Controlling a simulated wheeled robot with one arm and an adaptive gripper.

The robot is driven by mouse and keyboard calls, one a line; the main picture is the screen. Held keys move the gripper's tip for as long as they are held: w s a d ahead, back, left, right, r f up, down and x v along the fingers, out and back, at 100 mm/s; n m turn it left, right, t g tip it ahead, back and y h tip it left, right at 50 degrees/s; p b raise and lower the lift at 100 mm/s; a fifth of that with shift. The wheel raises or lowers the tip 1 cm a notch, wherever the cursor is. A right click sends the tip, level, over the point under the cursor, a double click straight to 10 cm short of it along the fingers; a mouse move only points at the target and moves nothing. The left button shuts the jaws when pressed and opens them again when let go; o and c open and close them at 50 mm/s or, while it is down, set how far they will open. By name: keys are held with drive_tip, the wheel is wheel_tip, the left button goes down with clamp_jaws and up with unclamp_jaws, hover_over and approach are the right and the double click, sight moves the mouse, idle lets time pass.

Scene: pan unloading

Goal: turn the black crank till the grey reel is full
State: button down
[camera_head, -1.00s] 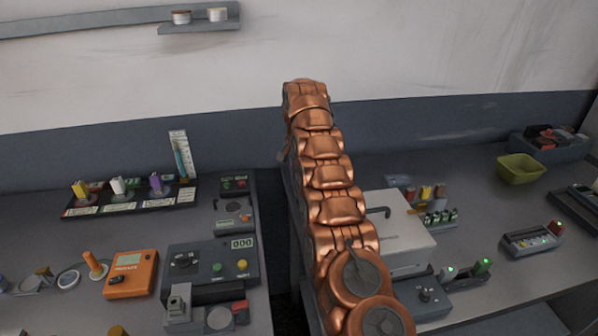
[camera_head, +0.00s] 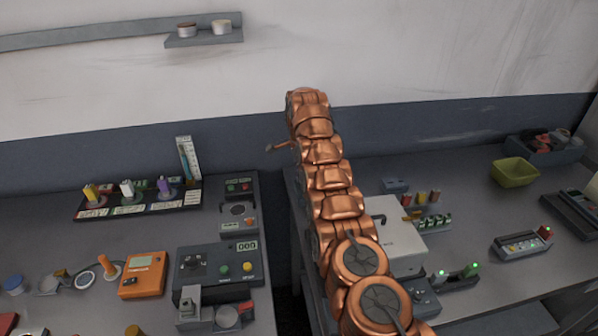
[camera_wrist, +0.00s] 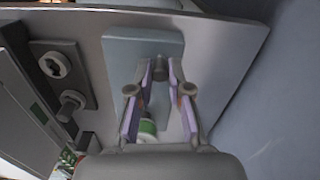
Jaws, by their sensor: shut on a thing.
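In the wrist view my gripper (camera_wrist: 161,72) has its two lavender-padded fingers closing at the tips on a short dark cylinder (camera_wrist: 160,67), which looks like the grip of the black crank. It stands out in front of a pale blue-grey plate (camera_wrist: 118,62). The crank's arm is not clear. A green and white piece (camera_wrist: 147,127) shows between the fingers, nearer the wrist. In the head view my copper arm hides the gripper and what it holds. I cannot pick out the grey reel with certainty; a pale ring (camera_wrist: 54,66) is at the left of the wrist view.
A dark stub (camera_wrist: 72,103) is left of the plate. In the head view, a counter box (camera_head: 218,270) reading 000 and an orange meter (camera_head: 143,273) are on the left bench. A white box (camera_head: 398,245) and green bin (camera_head: 514,172) are on the right bench.

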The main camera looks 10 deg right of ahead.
drive_tip(key=shift+w+d+m, duration=0.15)
drive_tip(key=shift+d+m, duration=0.1)
drive_tip(key=shift+m, duration=0.65)
idle(0.7)
drive_tip(key=c, duration=1.1)
unclamp_jaws()
drive_tip(key=shift+a, duration=0.15)
drive_tip(key=shift+n, duration=0.3)
